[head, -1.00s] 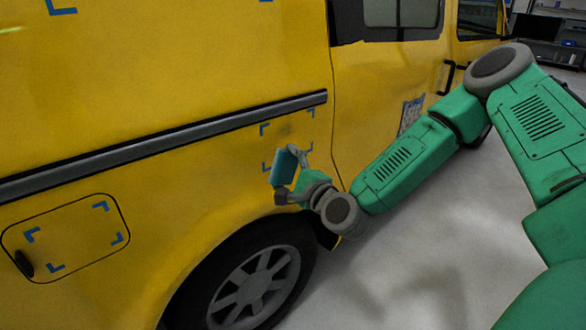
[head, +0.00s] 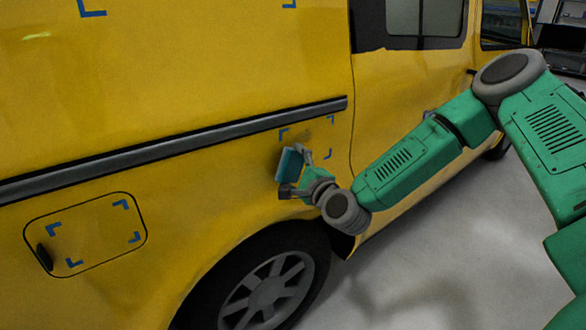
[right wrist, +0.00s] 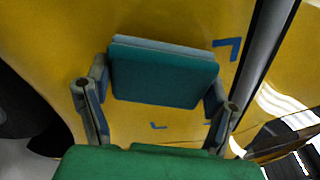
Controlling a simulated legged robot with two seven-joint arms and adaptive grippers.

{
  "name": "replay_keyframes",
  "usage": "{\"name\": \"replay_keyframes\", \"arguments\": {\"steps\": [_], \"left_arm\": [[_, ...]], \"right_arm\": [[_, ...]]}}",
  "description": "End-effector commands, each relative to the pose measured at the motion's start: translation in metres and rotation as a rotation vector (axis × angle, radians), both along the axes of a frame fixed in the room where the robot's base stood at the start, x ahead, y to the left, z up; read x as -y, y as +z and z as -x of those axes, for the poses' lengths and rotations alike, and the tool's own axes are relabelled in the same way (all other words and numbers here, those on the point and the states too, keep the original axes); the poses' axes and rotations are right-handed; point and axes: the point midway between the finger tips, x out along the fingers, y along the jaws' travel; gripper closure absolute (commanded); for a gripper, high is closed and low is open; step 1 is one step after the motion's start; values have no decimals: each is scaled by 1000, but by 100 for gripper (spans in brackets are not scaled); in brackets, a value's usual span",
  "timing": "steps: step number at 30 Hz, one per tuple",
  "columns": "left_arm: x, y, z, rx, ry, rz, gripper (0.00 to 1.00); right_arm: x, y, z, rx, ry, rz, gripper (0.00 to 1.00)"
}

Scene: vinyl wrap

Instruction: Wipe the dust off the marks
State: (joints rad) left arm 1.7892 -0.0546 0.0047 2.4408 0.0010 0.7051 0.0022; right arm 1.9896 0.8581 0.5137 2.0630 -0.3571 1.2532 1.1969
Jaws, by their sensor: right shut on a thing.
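My right gripper (head: 292,171) is shut on a teal sponge-like block (head: 290,163), held close to the yellow van's side; I cannot tell if it touches. In the right wrist view the block (right wrist: 163,75) sits between the two fingers. Blue corner marks (head: 331,122) frame a patch just above the wheel arch, with a dark dust smudge (head: 304,135) inside. The block and gripper cover the patch's lower left corner. Blue marks (right wrist: 228,46) also show in the right wrist view. My left gripper is out of view.
More blue corner marks (head: 123,204) sit around the fuel flap at lower left, and others (head: 93,9) at the top edge. A dark trim rail (head: 170,143) runs above the flap. The wheel (head: 265,290) is below my gripper. Open grey floor (head: 430,270) lies at right.

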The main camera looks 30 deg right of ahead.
Motion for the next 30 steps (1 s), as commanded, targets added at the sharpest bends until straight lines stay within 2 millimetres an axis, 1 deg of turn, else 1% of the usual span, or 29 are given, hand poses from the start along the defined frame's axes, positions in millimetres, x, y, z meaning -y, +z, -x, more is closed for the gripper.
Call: {"name": "replay_keyframes", "arguments": {"steps": [5, 30], "left_arm": [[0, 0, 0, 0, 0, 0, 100], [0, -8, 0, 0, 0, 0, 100]], "right_arm": [[0, 0, -1, 1, 0, 0, 46], [-1, 0, -18, 1, 0, 1, 46]]}}
